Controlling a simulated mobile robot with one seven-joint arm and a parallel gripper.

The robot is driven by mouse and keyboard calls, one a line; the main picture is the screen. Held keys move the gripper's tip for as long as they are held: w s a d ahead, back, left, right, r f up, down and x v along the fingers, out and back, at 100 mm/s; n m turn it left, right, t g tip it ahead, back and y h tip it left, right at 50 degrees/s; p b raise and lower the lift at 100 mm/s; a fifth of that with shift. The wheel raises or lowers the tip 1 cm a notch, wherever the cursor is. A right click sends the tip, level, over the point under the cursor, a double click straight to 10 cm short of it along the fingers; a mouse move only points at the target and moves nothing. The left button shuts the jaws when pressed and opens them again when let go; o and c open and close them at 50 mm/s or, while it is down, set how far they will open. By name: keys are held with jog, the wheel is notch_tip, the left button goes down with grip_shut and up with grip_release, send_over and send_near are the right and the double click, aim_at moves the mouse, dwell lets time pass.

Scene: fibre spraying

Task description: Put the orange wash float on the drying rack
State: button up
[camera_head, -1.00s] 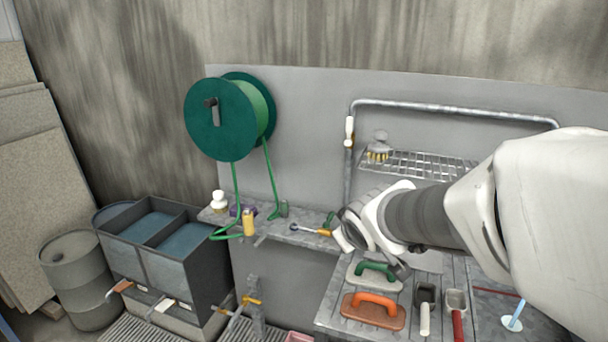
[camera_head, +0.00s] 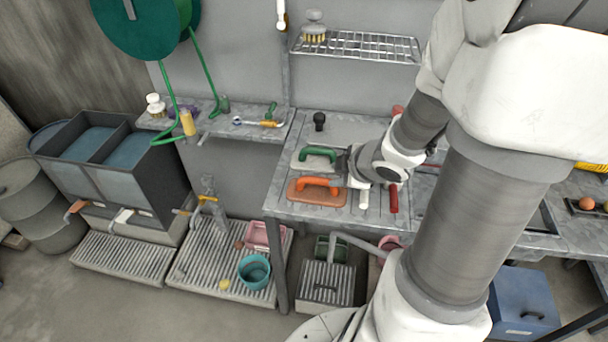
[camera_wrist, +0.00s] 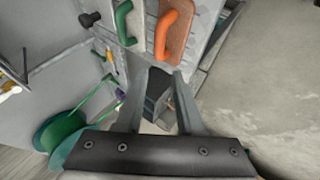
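The orange wash float (camera_head: 318,192), a brown board with an orange handle, lies on the slatted table, nearest its front left corner. It also shows at the top of the wrist view (camera_wrist: 174,38). The drying rack (camera_head: 375,46) is a wire shelf on the back wall; a brush stands at its left end. My gripper (camera_wrist: 163,80) is open and empty, its fingers apart in the wrist view. In the head view my gripper (camera_head: 342,168) is just right of the floats, above the table and partly hidden by my wrist. I cannot tell its exact height.
A green-handled float (camera_head: 314,158) lies right behind the orange one. A red-handled tool (camera_head: 393,198) and a white-handled one lie to the right. A wall shelf (camera_head: 215,118) holds bottles and brushes. A dark water tank (camera_head: 115,165) stands at left.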

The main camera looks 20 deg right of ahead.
jog(key=b, duration=0.6)
send_near(318, 181)
jog(key=x, duration=0.5)
jog(key=shift+a, duration=0.25)
jog(key=shift+w+f+b, duration=0.35)
jog(key=shift+w+b, duration=0.15)
jog(key=shift+w, duration=0.05)
jog(key=b+x, duration=0.3)
jog(key=x, duration=0.1)
jog(key=shift+d+f, duration=0.2)
jog(key=shift+f, duration=0.05)
jog(key=shift+w+f, duration=0.3)
jog(key=shift+w, duration=0.05)
jog(key=shift+r, duration=0.1)
grip_shut()
